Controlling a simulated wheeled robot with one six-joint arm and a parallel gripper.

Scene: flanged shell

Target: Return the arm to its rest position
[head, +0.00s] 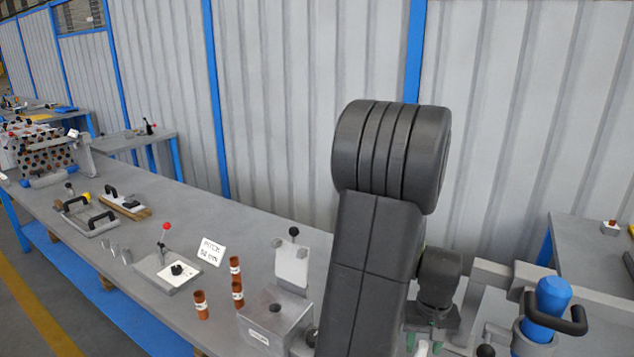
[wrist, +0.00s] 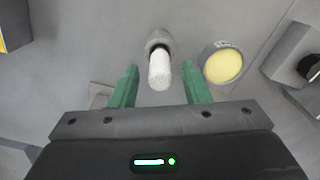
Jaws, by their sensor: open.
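My arm rises large and dark in the middle of the head view and bends over at the top. My gripper (head: 425,340) is low behind it, partly hidden and cut by the lower edge. In the wrist view my gripper (wrist: 160,90) shows two green fingers spread apart. A pale, white-tipped cylinder (wrist: 159,72) shows between and beyond the fingers, and I see no finger touching it. A round cup with a yellow face (wrist: 224,65) is just right of the right finger.
The long grey bench (head: 150,235) holds a lever plate (head: 168,272), brown tubes (head: 236,270), a grey box (head: 275,318) and a sign (head: 211,251). A blue cylinder with a black handle (head: 553,296) stands at the right. The corrugated wall (head: 290,100) is behind the bench.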

